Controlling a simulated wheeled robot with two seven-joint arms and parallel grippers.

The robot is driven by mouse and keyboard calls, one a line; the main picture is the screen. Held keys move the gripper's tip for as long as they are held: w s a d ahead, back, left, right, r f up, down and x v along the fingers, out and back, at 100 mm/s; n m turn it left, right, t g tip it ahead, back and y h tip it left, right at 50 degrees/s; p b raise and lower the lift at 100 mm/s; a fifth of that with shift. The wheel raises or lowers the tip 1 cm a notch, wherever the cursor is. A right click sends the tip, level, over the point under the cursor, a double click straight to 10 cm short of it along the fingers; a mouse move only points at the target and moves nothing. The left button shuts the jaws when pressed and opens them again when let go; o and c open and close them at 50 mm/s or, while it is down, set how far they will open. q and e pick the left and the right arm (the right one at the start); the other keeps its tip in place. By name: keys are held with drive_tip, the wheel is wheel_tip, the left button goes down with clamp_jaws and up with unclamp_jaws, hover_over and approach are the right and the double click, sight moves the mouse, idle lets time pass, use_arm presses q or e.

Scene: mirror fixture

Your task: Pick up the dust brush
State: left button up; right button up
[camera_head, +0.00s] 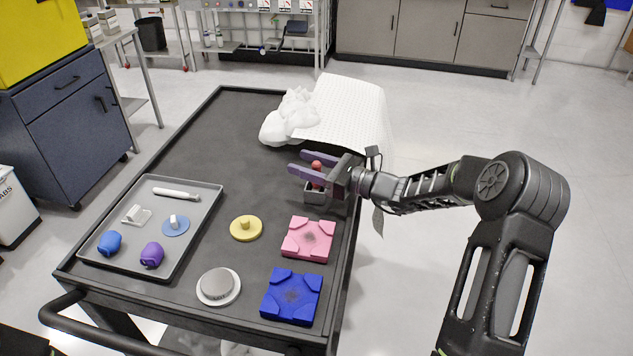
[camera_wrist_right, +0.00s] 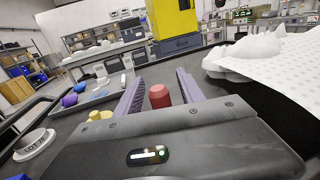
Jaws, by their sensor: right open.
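A red-topped upright object (camera_head: 316,166), which I take to be the dust brush, stands in a small dark grey holder (camera_head: 316,196) at the right side of the cart. Its lower part is hidden by the holder and gripper. My right gripper (camera_head: 298,162) is open, with its purple fingers pointing left across the cart. In the right wrist view the red top (camera_wrist_right: 160,96) shows between the two fingers of the right gripper (camera_wrist_right: 158,80), with gaps on both sides. My left gripper is not in view.
The dark cart top (camera_head: 215,140) bears a grey tray (camera_head: 213,203) with several small items, a yellow knobbed disc (camera_head: 246,228), a round white-rimmed piece (camera_head: 218,287), pink (camera_head: 308,239) and blue (camera_head: 292,296) blocks. White wipes (camera_head: 290,116) and a dotted sheet (camera_head: 350,105) lie behind.

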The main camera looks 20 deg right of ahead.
clamp_jaws()
idle(0.4)
